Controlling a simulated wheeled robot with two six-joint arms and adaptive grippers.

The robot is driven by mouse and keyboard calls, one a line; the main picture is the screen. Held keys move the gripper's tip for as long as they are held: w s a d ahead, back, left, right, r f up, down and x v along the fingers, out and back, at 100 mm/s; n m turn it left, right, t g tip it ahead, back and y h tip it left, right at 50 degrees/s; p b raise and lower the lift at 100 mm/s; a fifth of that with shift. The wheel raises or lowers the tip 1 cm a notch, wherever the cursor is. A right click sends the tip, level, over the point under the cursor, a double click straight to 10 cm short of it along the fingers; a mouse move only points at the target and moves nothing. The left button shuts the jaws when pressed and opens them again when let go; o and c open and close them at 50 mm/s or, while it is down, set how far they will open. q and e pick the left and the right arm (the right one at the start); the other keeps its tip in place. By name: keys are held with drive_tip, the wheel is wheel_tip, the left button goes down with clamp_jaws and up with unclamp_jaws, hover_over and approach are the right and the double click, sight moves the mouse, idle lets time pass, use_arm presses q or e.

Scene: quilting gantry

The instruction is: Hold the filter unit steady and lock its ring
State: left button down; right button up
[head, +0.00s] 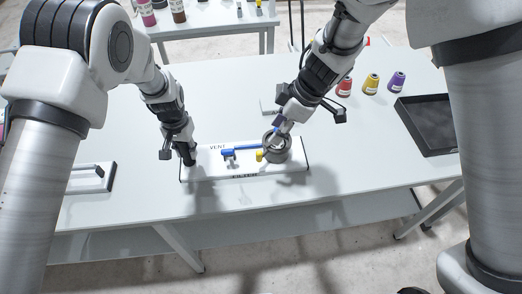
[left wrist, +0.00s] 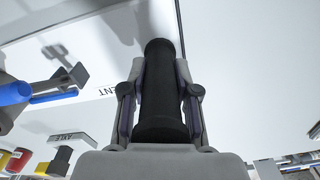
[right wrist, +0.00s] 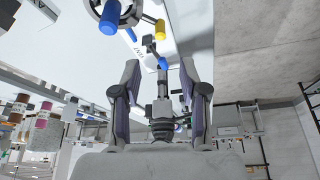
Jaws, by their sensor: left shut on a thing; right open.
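The filter unit is a white plate (head: 215,172) lettered VENT and FILTER on the table. My left gripper (head: 187,153) is at its left end, shut on a black upright handle (left wrist: 160,92). A dark grey ring (head: 288,153) is at the plate's right part, with a yellow knob (head: 261,155) at its side; it shows partly cut off in the right wrist view, with a blue knob (right wrist: 109,18). A blue valve lever (head: 229,153) is between handle and ring. My right gripper (right wrist: 160,72) is open above the ring, partly hiding it in the head view; contact cannot be told.
A dark empty tray (head: 430,125) lies at the right of the table. Red, yellow (head: 371,83) and purple spools stand behind. A white plate with a handle (head: 90,178) lies at the left. The table in front of the tray is clear.

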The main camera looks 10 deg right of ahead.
sight(261, 152)
drive_tip(key=x, duration=1.1)
drive_tip(key=shift+f, duration=0.15)
clamp_jaws()
